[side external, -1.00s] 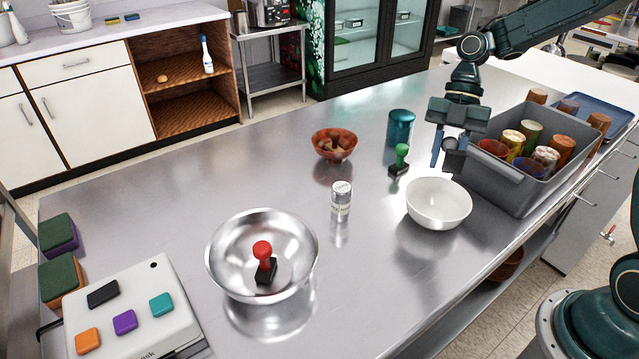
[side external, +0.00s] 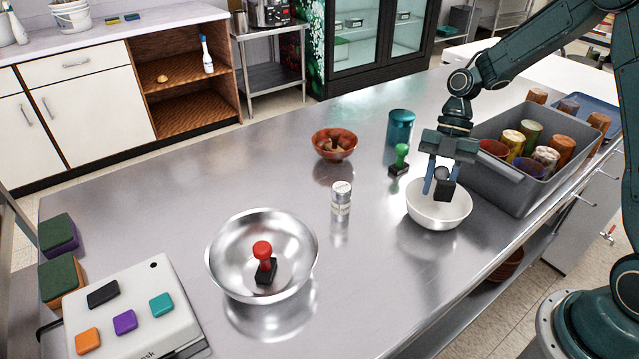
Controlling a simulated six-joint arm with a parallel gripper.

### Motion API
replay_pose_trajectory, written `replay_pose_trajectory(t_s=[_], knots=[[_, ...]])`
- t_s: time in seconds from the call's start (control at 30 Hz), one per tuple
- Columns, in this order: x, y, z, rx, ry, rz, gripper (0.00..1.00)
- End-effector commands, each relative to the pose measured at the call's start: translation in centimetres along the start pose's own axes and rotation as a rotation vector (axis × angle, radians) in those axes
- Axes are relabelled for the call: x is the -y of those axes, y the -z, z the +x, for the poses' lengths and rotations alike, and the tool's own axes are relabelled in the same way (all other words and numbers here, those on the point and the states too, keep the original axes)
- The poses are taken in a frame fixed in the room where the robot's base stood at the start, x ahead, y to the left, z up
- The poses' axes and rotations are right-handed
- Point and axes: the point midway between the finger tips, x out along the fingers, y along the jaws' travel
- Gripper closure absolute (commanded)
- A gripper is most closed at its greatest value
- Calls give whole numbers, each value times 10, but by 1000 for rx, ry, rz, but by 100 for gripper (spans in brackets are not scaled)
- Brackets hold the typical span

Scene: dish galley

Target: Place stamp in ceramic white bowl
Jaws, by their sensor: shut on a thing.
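My gripper (side external: 437,183) is shut on a stamp (side external: 445,191) with a grey knob and a black block base. It holds the stamp over the ceramic white bowl (side external: 425,218); the base overlaps the bowl's opening in the picture, and I cannot tell whether it touches the bowl. A stamp with a green handle (side external: 401,156) stands on the counter behind and left of the white bowl. A stamp with a red handle (side external: 262,251) stands in the large metal bowl (side external: 220,262).
A grey bin (side external: 511,187) of several cups stands right of the white bowl. A teal canister (side external: 400,128), a brown bowl (side external: 334,150) and a small shaker (side external: 341,197) stand on the steel counter. A white case (side external: 133,300) lies front left.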

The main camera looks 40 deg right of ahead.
Motion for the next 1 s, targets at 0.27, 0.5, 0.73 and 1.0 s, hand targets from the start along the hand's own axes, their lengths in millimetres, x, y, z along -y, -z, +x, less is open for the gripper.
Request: replay_pose_trajectory(t_s=[0.27, 0.5, 0.73, 1.0], knots=[[0, -6, 11, 0, 1, 0, 93], [0, -7, 12, 1, 1, -1, 93], [0, -7, 12, 1, 0, 0, 47], [0, -7, 12, 1, 0, 0, 45]])
